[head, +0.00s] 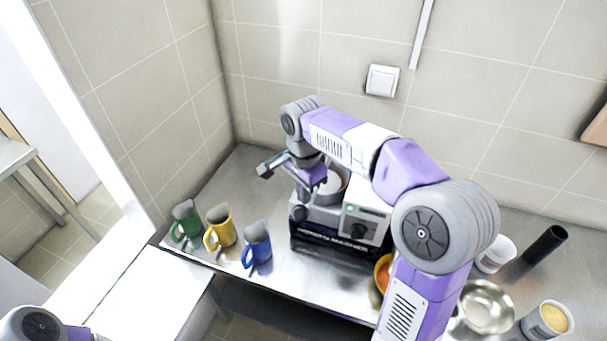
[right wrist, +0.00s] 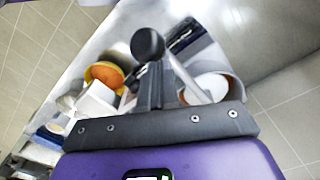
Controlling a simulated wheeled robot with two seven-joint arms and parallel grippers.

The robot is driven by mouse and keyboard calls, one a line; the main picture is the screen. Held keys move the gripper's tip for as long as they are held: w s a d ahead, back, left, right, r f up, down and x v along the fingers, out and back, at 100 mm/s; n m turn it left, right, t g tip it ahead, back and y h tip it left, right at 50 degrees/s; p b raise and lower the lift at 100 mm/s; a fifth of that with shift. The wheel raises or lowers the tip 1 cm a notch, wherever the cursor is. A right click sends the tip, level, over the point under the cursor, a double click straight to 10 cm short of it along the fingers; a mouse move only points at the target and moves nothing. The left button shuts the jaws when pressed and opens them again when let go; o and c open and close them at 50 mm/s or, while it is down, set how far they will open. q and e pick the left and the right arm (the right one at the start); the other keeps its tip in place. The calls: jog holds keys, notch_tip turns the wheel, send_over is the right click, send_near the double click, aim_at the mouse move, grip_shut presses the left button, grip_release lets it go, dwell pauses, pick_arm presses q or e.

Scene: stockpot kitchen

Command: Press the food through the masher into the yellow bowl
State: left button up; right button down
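The masher (head: 342,238) is a black and light-grey machine on the counter, with a round pot on top that is partly hidden by my right arm. In the right wrist view its silver lever (right wrist: 186,78) ends in a black ball knob (right wrist: 148,45). My right gripper (head: 318,188) is over the masher's top. In the wrist view its fingers (right wrist: 151,68) look closed together, just by the knob and beside the lever; no grip on it is clear. The yellow bowl (head: 380,278), with orange food inside, stands right of the masher, partly behind my arm; it also shows in the wrist view (right wrist: 91,72).
Green (head: 186,222), yellow (head: 219,231) and blue (head: 257,246) mugs stand left of the masher. A metal bowl (head: 490,306), a tub of yellow food (head: 548,321), a white cup (head: 497,256) and a black cylinder (head: 545,246) are at right. The tiled wall is close behind.

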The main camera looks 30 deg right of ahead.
notch_tip(320, 180, up, 15)
jog(key=p, duration=1.4)
jog(key=shift+r, duration=0.15)
dwell(0.6)
